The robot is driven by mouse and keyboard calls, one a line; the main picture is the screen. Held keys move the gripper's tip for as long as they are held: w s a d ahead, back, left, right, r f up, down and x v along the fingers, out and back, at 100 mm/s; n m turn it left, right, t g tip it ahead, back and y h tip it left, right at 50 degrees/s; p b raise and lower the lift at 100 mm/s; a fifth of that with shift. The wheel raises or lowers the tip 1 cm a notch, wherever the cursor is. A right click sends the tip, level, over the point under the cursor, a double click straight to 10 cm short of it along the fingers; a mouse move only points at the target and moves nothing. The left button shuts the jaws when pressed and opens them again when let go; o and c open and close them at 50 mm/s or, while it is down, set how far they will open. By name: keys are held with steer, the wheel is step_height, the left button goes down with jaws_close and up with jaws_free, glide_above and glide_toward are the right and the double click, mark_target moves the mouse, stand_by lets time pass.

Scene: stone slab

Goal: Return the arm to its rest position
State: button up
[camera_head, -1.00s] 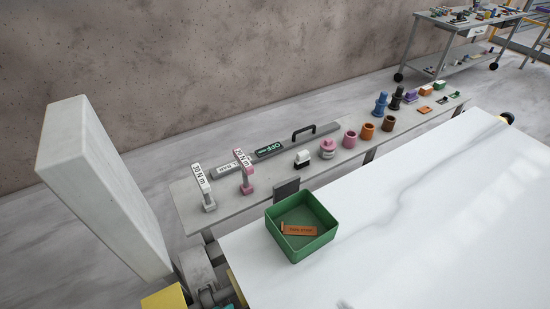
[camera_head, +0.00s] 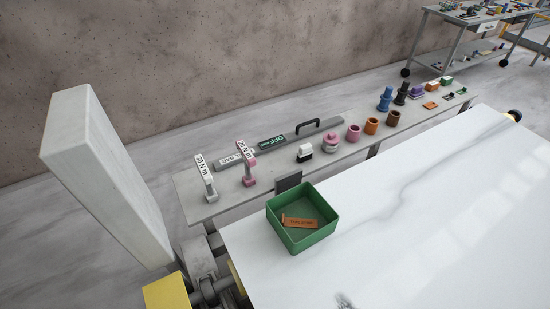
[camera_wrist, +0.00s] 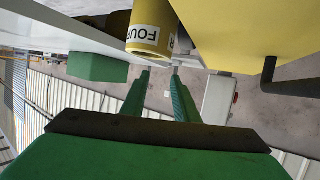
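My gripper (camera_wrist: 161,75) shows in the wrist view as two green fingers with a gap between them and nothing held. Just beyond the fingertips is a yellow cylinder (camera_wrist: 150,40) with black lettering that reads "FOUR". I cannot tell whether the fingers are close to it. In the head view my gripper is not visible; only grey and yellow parts of my arm show at the bottom left.
A green bin (camera_head: 285,230) holding an orange labelled piece (camera_head: 299,222) stands on the white slab (camera_head: 420,210). Behind it, a narrow grey bench (camera_head: 222,203) carries two upright tools, a handled bar and several coloured parts. A trolley (camera_head: 455,62) stands far right. The slab's right side is clear.

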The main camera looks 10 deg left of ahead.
steer(key=shift+s+d+r+y, duration=0.45)
steer(key=shift+r+y, duration=0.1)
steer(key=shift+y, duration=0.05)
steer(key=d+h, duration=0.1)
steer(key=d, duration=0.4)
steer(key=d+m+t, duration=0.1)
steer(key=d, duration=0.4)
steer(key=s+d+h, duration=0.1)
steer(key=d, duration=0.5)
steer(key=shift+r+m+t+h, duration=0.25)
steer(key=shift+m+t+h, duration=0.05)
steer(key=shift+m, duration=0.1)
